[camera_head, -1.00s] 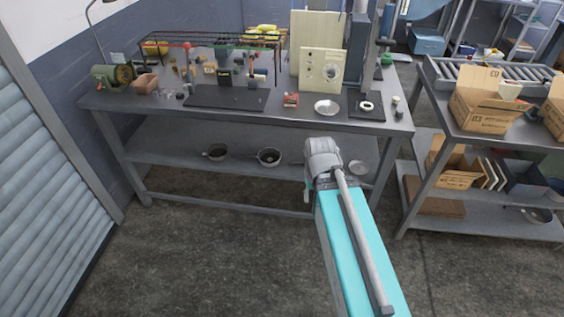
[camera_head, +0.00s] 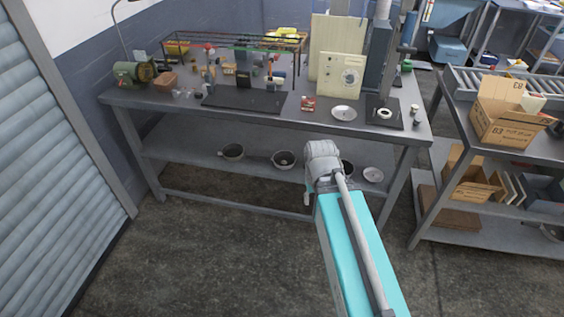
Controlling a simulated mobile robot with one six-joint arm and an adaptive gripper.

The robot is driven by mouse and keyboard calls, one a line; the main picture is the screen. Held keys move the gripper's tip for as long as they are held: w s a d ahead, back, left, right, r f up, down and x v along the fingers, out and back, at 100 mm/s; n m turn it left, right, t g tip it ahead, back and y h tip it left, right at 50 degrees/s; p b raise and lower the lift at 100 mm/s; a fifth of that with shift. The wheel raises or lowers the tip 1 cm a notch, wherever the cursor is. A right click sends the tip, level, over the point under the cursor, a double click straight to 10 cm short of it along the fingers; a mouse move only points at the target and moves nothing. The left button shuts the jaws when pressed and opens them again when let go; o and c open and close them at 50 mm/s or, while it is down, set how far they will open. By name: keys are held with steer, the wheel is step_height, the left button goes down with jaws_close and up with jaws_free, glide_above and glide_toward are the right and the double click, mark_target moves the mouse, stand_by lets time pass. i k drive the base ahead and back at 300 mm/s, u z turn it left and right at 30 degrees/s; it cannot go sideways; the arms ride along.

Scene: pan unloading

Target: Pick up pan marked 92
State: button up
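A third pan (camera_head: 347,168) is partly hidden behind my arm. A shallow light dish or pan (camera_head: 373,174) is further right. No number can be read on any of them, so I cannot tell which is marked 92. My arm rises from the bottom of the view in front of the bench. My gripper does not show.
The bench top (camera_head: 150,100) holds a green machine (camera_head: 135,74), a wire rack, tools and a white plate (camera_head: 343,113). A second bench with cardboard boxes (camera_head: 505,112) stands at the right. A shutter is at the left. The floor (camera_head: 220,260) before the bench is clear.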

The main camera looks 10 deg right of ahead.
mark_target(283, 160)
steer(key=i, duration=0.85)
steer(key=z, duration=0.05)
